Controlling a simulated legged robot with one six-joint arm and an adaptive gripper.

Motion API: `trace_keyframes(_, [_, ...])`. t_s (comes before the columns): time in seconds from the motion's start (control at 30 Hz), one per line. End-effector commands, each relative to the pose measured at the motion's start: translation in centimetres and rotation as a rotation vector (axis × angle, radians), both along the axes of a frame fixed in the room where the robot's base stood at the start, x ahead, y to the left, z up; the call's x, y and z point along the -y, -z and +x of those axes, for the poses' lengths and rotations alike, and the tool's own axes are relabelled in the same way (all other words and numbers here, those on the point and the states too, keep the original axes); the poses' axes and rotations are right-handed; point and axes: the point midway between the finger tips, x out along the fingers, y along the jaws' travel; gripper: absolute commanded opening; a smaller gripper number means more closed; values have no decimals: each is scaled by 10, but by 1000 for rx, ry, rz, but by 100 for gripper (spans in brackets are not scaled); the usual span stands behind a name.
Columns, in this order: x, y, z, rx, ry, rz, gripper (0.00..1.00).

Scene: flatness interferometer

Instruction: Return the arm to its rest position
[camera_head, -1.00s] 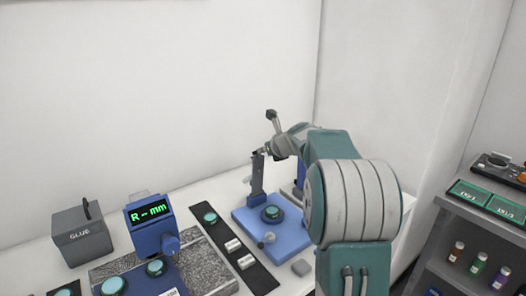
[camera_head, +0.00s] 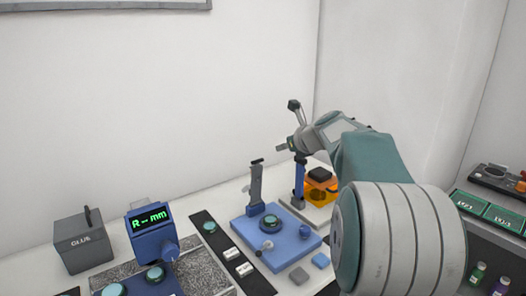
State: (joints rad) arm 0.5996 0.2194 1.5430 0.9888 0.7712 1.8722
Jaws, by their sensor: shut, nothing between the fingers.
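My arm reaches in from the right side of the head view, its large grey and teal joint in the foreground. My gripper (camera_head: 283,147) is at the arm's far end, small and pointing left. It is shut and empty, in the air above the back of the bench. In the picture it sits above the blue base plate (camera_head: 305,245) and close to the top of a blue post (camera_head: 298,182). I see no contact with either. My arm hides part of the bench's right side.
The blue base carries a teal-topped disc (camera_head: 270,225) and a grey-blue upright (camera_head: 256,185). Behind it stands an orange item (camera_head: 321,186). A readout (camera_head: 148,218), a GLUE box (camera_head: 84,242) and a dark strip (camera_head: 240,262) lie left. A shelf (camera_head: 475,205) stands right.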

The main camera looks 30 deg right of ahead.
Motion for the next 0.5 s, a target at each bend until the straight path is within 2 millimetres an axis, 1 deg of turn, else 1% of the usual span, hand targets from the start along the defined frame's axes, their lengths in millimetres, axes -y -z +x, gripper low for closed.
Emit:
trace_keyframes(0.17, [-1, -1, -1, -1, -3, -3, 0])
trace_keyframes(0.23, [-9, -2, -4, -5, -29, -35, 0])
trace_keyframes(0.27, [-16, -2, -7, -8, -54, -65, 0])
trace_keyframes(0.37, [-53, -3, -25, -26, -198, -235, 0])
trace_keyframes(0.4, [-72, -2, -35, -35, -278, -326, 0])
trace_keyframes(0.47, [-99, 2, -54, -46, -408, -473, 0])
trace_keyframes(0.5, [-116, 4, -67, -51, -494, -568, 0])
